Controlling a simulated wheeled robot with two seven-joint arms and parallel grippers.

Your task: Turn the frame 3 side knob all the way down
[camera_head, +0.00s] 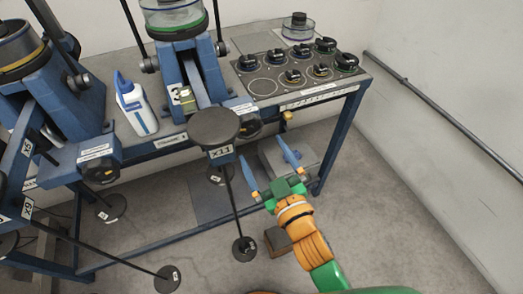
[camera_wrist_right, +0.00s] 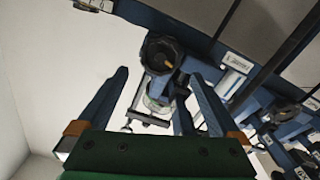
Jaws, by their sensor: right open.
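A black side knob (camera_head: 250,126) sits on the front of the right-hand blue frame (camera_head: 205,75), under a white label too small to read. I take it to be the frame 3 knob. In the right wrist view, a dark knob with a pale mark (camera_wrist_right: 163,53) shows beyond and between my fingertips. My right gripper (camera_head: 259,147) is open and empty, its two blue fingers spread, in front of and below the knob, apart from it. In the wrist view the right gripper (camera_wrist_right: 159,74) frames the knob. My left gripper is not in view.
A similar side knob (camera_head: 103,172) is on the frame further left. Floor at right is clear.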

